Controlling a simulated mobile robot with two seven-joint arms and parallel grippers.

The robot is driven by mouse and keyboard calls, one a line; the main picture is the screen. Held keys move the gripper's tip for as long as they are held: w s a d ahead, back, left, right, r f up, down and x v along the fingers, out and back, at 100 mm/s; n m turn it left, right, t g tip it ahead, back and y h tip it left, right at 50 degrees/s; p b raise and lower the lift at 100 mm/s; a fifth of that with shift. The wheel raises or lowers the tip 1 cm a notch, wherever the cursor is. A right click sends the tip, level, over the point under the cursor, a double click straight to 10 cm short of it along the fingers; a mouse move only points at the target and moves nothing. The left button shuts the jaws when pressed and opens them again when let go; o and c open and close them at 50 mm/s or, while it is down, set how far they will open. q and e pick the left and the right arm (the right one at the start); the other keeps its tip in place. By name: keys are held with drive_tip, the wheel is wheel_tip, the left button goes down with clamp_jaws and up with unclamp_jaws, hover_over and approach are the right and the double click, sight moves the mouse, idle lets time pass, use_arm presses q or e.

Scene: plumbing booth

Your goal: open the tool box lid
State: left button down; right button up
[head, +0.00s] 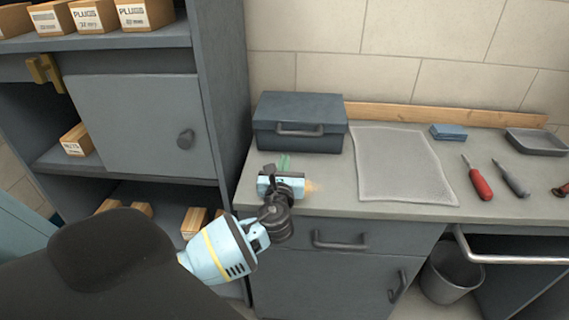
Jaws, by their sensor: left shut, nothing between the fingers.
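The tool box (300,108) is a dark grey-blue box with a handle (300,130) on its front. It sits at the left end of the counter, and its lid is closed. My left gripper (284,162) is just in front of and below the tool box, over the counter's front left part. It is shut and holds nothing. I cannot tell whether its fingertips touch the box front. My right gripper is not in view.
On the counter (340,204) are a pale mat (402,165), a blue block (448,132), a grey tray (538,142), and a red-handled screwdriver (478,180). A tall grey cabinet (145,125) stands left. A bin (448,275) is below right.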

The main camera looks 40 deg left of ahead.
use_arm(q)
drive_tip(key=x, duration=0.5)
drive_tip(key=shift+w+a, duration=0.15)
drive_tip(key=shift+w, duration=0.15)
drive_tip(key=shift+x, duration=0.75)
drive_tip(key=shift+w+r, duration=0.1)
drive_tip(key=shift+r, duration=0.05)
